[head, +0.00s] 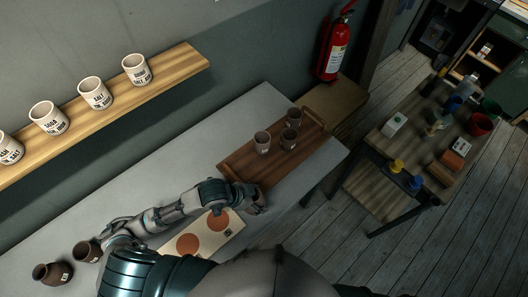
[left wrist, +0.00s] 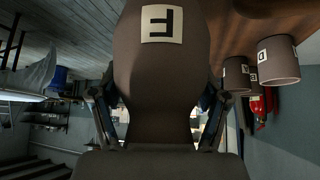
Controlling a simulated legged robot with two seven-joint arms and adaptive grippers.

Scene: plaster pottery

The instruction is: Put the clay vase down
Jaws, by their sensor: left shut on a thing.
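The clay vase (left wrist: 165,85) is dark brown with a pale label bearing an F, and it fills the middle of the left wrist view. My left gripper (left wrist: 160,115) is shut on it, with one finger on each side. That view is upside down, and the vase's base is cut off at its upper edge. In the head view my left gripper (head: 256,201) is at the near right edge of the wooden tray (head: 237,162); the vase is mostly hidden there. I cannot tell whether it touches the tray. My right gripper is not in view.
Several brown cups (head: 262,142) stand on the tray. A pale board with orange circles (head: 188,244) lies under my left arm. Two brown pots (head: 87,251) are at the table's left. White pots (head: 95,94) line a wall shelf. The grey table (head: 262,104) is clear behind the tray.

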